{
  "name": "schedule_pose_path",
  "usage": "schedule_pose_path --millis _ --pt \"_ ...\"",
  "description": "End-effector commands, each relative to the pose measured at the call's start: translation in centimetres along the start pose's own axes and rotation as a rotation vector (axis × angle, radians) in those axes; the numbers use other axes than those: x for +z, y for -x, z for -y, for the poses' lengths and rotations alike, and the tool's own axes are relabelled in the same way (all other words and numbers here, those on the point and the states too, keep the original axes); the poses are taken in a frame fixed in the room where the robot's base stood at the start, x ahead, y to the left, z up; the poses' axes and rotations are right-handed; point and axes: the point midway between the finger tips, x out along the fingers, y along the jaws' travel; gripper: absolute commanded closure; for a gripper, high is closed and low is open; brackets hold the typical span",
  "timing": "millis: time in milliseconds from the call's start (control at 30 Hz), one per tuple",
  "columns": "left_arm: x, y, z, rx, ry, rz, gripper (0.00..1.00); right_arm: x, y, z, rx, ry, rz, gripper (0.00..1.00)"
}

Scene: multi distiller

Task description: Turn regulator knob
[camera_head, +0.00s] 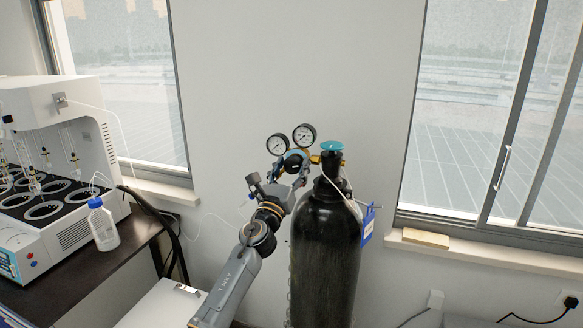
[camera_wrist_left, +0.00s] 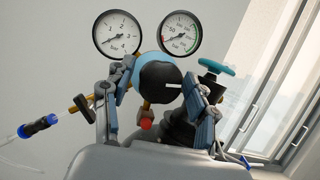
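The black regulator knob (camera_wrist_left: 160,82) faces the left wrist camera, with a blue collar (camera_wrist_left: 145,65) behind it. In the head view, the knob (camera_head: 293,163) is partly covered by my left gripper (camera_head: 288,180). In the wrist view, the left gripper's two fingers (camera_wrist_left: 158,90) stand on either side of the knob. They look open; a gap shows on the left, while the right fingertip is very close to the knob, and I cannot tell if it touches. Two round gauges (camera_wrist_left: 117,33) (camera_wrist_left: 180,33) sit above the knob. My right gripper is not in view.
A tall black gas cylinder (camera_head: 325,240) with a teal handwheel (camera_head: 331,146) stands right of my left arm. A blue tag (camera_head: 367,225) hangs on it. A white distiller (camera_head: 55,130) and a bottle (camera_head: 103,225) stand on the dark table at left. A wall is behind.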

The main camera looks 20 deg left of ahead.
Motion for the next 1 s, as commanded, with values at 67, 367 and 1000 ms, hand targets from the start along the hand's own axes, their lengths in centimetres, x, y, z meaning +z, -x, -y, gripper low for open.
schedule_pose_path --millis 67,367,1000 --pt "0.0 0.0 0.0 0.0 0.0 0.0 0.66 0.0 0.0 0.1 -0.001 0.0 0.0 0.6" --pt "0.0 0.0 0.0 0.003 0.007 0.0 0.88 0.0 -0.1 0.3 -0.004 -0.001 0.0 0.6" --pt "-0.1 0.0 0.1 0.154 0.385 0.029 0.88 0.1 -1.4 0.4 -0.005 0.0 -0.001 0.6"
